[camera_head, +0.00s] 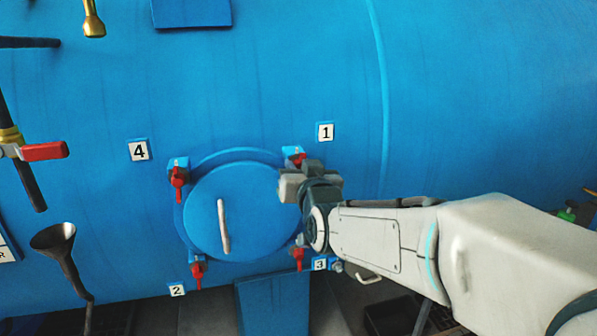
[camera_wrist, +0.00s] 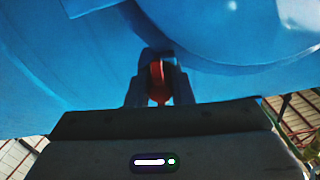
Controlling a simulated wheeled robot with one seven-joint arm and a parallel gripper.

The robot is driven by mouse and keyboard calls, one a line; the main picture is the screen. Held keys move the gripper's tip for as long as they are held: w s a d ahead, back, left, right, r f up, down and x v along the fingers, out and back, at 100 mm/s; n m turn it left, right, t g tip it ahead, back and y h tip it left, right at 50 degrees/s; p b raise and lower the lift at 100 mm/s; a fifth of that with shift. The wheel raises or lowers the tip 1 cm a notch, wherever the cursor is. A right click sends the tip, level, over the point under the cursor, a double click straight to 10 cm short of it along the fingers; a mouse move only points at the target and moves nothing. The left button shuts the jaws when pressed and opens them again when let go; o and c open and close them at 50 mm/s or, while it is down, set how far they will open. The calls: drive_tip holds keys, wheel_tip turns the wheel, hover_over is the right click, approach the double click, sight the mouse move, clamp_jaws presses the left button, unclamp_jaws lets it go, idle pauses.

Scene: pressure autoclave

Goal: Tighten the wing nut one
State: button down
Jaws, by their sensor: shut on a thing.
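The red wing nut one (camera_head: 297,158) sits at the upper right of the round blue hatch (camera_head: 240,200), beside the label 1 (camera_head: 325,132). My gripper (camera_head: 295,180) is at this nut and covers part of it in the head view. In the wrist view, the red wing nut (camera_wrist: 157,82) stands between the two fingers of my gripper (camera_wrist: 158,88), which are shut on it. The nut's far side and its bolt are mostly hidden.
Other red wing nuts sit at label 4 (camera_head: 139,150), label 2 (camera_head: 177,290) and label 3 (camera_head: 320,264). The hatch has a pale handle (camera_head: 223,226). A red-handled valve (camera_head: 42,151) and a dark funnel (camera_head: 54,238) stand at the left.

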drive_tip(key=m+b, duration=0.1)
drive_tip(key=b, duration=0.1)
drive_tip(key=m+b, duration=0.2)
drive_tip(key=shift+f+b, duration=0.35)
drive_tip(key=shift+b, duration=0.05)
drive_tip(key=m+b, duration=0.4)
drive_tip(key=b, duration=0.1)
drive_tip(key=shift+a+r+m+b, duration=0.1)
drive_tip(key=shift+m+b, duration=0.2)
drive_tip(key=shift+b, duration=0.05)
drive_tip(key=m+b, duration=0.2)
drive_tip(key=m, duration=0.1)
drive_tip(key=shift+r+m+b, duration=0.15)
drive_tip(key=shift+m+b, duration=0.15)
drive_tip(key=shift+b, duration=0.1)
drive_tip(key=m+b, duration=0.2)
drive_tip(key=m, duration=0.2)
drive_tip(key=shift+r+m, duration=0.15)
drive_tip(key=shift+m, duration=0.15)
drive_tip(key=m, duration=0.4)
drive_tip(key=shift+r+b, duration=0.1)
drive_tip(key=shift+b, duration=0.3)
drive_tip(key=m, duration=0.9)
drive_tip(key=shift+b, duration=0.4)
drive_tip(key=m, duration=0.5)
drive_tip(key=shift+m, duration=0.3)
